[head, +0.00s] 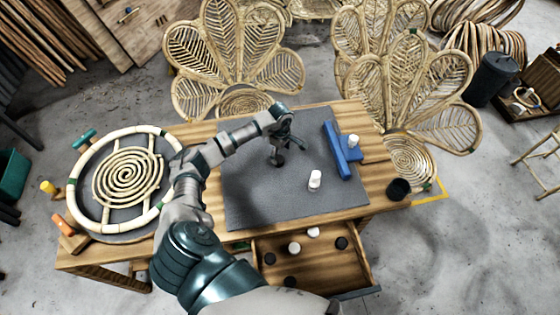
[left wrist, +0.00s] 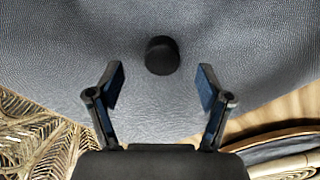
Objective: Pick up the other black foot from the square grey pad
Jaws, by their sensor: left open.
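A black foot (head: 279,160) stands on the square grey pad (head: 262,205) on the wooden table. It also shows in the left wrist view (left wrist: 162,55), as a short dark cylinder just beyond my fingertips. My left gripper (left wrist: 161,86) is open and empty, its two fingers apart on either side of the line to the foot. In the head view my left gripper (head: 281,146) is over the foot and partly overlaps it; the exact gap between them is hard to tell. My right gripper is not in view.
A white piece (head: 315,181) stands on the pad, right of the foot. A blue fixture (head: 339,150) with another white piece (head: 353,141) is farther right. A black cup (head: 398,189) is at the right edge. An open drawer (head: 330,271) holds several pieces. A round rattan frame (head: 128,178) lies left.

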